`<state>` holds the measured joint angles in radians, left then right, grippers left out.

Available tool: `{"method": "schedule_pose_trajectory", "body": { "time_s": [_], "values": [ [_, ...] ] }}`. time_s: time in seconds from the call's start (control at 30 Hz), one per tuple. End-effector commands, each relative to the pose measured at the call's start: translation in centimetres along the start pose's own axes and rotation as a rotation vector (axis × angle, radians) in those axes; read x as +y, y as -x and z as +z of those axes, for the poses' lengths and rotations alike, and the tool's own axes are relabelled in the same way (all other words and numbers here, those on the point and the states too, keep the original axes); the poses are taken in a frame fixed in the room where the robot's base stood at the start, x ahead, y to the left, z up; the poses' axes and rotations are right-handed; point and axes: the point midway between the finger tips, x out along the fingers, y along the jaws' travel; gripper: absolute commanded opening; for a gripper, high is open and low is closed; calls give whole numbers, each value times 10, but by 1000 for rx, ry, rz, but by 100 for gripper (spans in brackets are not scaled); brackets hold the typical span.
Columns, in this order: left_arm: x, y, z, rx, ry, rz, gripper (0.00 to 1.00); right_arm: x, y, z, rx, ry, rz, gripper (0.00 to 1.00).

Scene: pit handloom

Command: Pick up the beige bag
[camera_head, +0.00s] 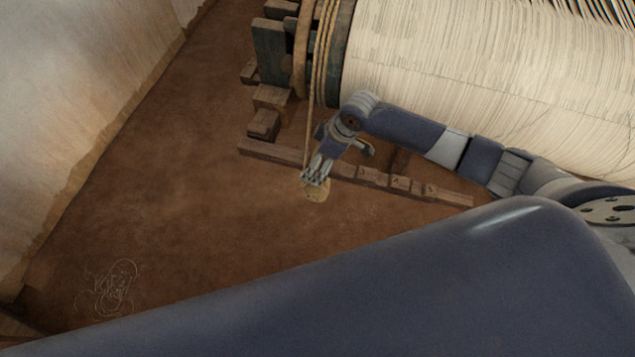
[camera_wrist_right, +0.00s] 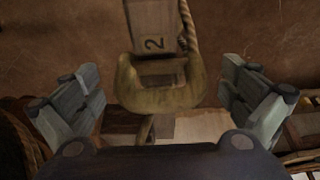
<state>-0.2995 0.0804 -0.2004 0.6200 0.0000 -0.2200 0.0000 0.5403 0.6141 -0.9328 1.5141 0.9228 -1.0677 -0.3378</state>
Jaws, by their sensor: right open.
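My right gripper is open, with a visible gap on both sides of the tan thing. In the head view the gripper hides part of the bag. My left gripper is out of view.
Wooden blocks (camera_head: 265,122) and a low beam (camera_head: 275,150) stand close behind the gripper. The brown floor (camera_head: 190,190) at left is mostly clear, with loose thread (camera_head: 115,287).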

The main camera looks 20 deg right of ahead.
Motion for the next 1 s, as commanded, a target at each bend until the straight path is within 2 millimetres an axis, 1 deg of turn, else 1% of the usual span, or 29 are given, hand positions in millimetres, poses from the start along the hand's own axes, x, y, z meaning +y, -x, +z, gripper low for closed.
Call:
{"method": "schedule_pose_trajectory", "body": {
  "time_s": [0.13,0.17,0.2,0.27,0.3,0.47,0.5,0.53,0.57,0.87,1.0],
  "values": [
    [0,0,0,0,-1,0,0,0,0,0,1,1,0,100],
    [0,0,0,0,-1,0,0,0,0,0,1,1,0,95],
    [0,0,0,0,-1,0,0,0,0,0,1,1,0,86],
    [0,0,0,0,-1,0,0,0,0,0,1,1,0,73],
    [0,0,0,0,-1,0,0,0,0,0,1,1,0,64],
    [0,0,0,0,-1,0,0,0,0,0,0,1,0,27],
    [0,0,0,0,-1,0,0,0,0,0,0,1,0,18],
    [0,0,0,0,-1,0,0,0,0,0,0,1,0,15],
    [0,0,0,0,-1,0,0,1,2,-3,6,2,3,15],
    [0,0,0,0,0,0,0,1,4,-3,6,2,2,14],
    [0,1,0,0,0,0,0,2,11,-7,8,2,4,14]
  ]
}}
